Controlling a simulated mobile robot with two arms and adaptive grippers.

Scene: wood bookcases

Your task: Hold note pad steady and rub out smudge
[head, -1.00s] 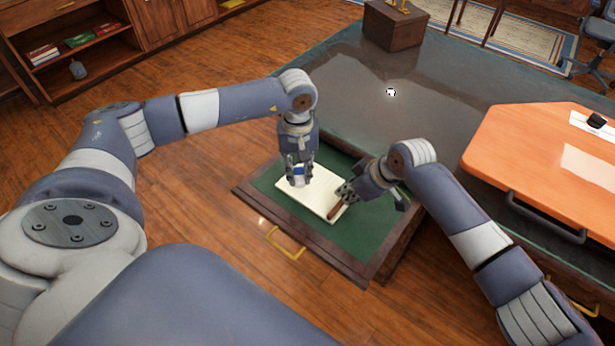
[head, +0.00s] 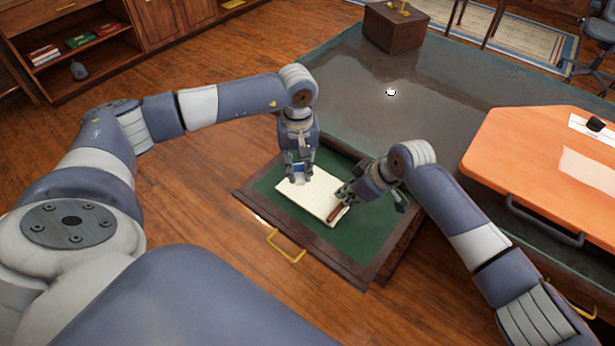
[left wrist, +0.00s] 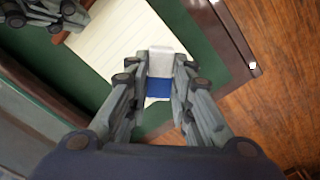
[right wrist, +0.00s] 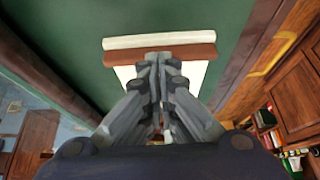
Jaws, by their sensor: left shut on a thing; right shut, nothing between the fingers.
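The cream lined note pad (head: 318,203), with a brown strip along one end, lies in the open green-lined drawer (head: 365,235). My left gripper (head: 299,180) is shut on a white and blue eraser (left wrist: 159,68) over the pad's far-left part. In the left wrist view the pad (left wrist: 115,45) lies below the eraser; contact is hard to tell. My right gripper (head: 343,194) is shut and empty, its fingertips at the brown-strip end. In the right wrist view the fingertips (right wrist: 157,58) overlap the brown strip (right wrist: 185,54). I cannot make out a smudge.
The drawer has a raised dark wood rim and a brass handle (head: 286,246) at its front. The dark desk top (head: 400,100) is beyond it, with a wooden box (head: 394,28) at the back. An orange board (head: 540,150) lies to the right. Green lining is bare around the pad.

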